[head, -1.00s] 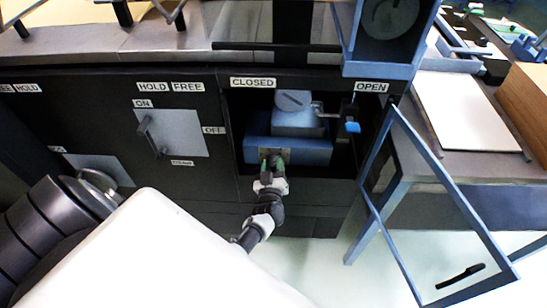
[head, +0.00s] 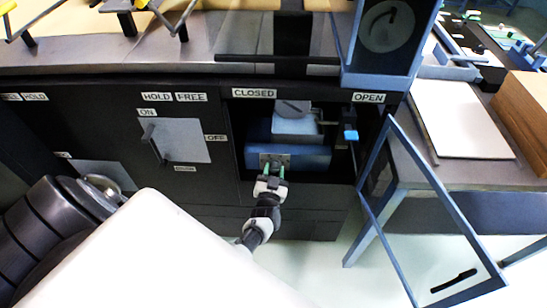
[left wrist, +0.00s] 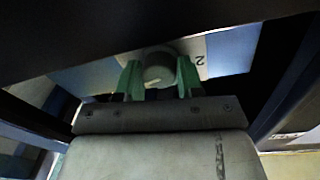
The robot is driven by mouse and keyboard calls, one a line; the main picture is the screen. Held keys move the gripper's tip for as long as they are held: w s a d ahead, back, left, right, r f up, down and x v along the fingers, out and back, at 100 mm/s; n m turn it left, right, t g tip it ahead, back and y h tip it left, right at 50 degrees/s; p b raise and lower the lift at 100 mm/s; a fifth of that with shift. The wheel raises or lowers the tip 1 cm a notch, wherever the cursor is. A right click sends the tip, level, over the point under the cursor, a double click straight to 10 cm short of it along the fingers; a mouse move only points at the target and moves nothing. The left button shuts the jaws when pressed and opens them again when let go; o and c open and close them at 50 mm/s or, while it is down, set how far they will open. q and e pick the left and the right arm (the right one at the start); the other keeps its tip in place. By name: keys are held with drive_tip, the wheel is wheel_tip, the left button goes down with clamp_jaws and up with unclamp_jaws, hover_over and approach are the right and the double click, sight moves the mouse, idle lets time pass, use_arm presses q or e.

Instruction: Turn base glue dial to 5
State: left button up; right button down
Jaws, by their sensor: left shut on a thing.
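The base glue dial (left wrist: 158,72) is a round grey knob in the left wrist view, between the green fingertips of my left gripper (left wrist: 158,80). A pale plate with the number 2 (left wrist: 199,60) shows beside it; other numbers and any pointer are hidden or too dark to read. In the head view my left gripper (head: 274,172) reaches the small grey plate on the front of the blue glue unit (head: 312,157), inside the open dark bay. It is shut on the dial. My right gripper is not in view.
A blue-framed door (head: 440,200) stands open right of the bay. A lever with a blue knob (head: 351,135) is inside the bay's right side. A grey panel with a handle (head: 185,140) lies left, marked ON and OFF. The table edge (head: 180,72) is above.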

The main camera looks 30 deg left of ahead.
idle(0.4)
use_arm(q)
drive_tip(key=o, duration=0.6)
drive_tip(key=shift+o, duration=0.2)
drive_tip(key=p+v, duration=0.3)
drive_tip(key=v, duration=0.7)
drive_tip(key=shift+s+d+p, duration=0.2)
drive_tip(key=shift+s+p, duration=0.1)
drive_tip(key=shift+s, duration=0.05)
